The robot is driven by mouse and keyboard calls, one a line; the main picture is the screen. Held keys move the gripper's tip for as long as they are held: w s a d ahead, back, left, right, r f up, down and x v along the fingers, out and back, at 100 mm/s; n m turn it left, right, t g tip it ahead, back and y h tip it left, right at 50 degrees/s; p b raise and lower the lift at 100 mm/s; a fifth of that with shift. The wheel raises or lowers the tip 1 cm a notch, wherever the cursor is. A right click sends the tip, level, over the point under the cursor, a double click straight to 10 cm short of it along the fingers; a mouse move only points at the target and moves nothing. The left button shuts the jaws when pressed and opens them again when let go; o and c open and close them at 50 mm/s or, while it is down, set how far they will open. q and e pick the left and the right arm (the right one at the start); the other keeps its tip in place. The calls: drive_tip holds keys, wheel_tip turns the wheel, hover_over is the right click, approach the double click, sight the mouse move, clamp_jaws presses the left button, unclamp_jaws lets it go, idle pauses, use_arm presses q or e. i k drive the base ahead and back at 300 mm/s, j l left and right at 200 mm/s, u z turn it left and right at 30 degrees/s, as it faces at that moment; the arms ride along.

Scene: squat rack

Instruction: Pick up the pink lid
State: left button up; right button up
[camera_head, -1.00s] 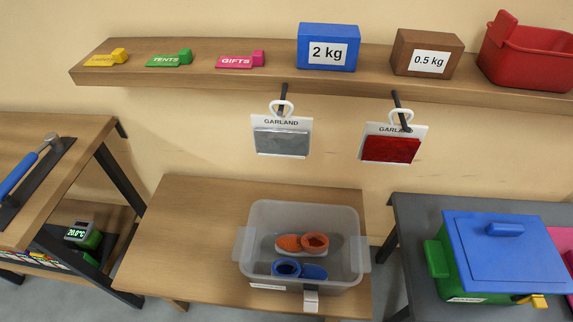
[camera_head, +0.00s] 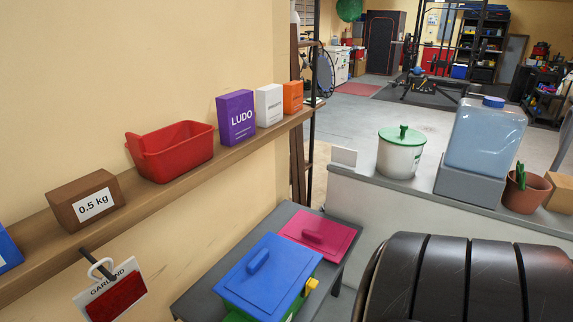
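The pink lid (camera_head: 318,234) is a flat rectangular lid with a raised handle. It lies on the grey table (camera_head: 200,293), toward its far right part. A blue lid (camera_head: 262,278) sits on a green box (camera_head: 236,316) next to it, on the near left side. No gripper fingertips show. A large dark ribbed form at the lower right may be part of my own arm; I cannot tell.
The wall shelf (camera_head: 172,184) above holds a 0.5 kg box (camera_head: 78,206), a red basket (camera_head: 172,156) and a purple LUDO box (camera_head: 236,122). A grey ledge (camera_head: 400,184) to the right carries a white pot (camera_head: 401,158) and a water container (camera_head: 486,135).

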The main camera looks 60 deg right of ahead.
sight(331, 239)
drive_tip(key=z, duration=1.25)
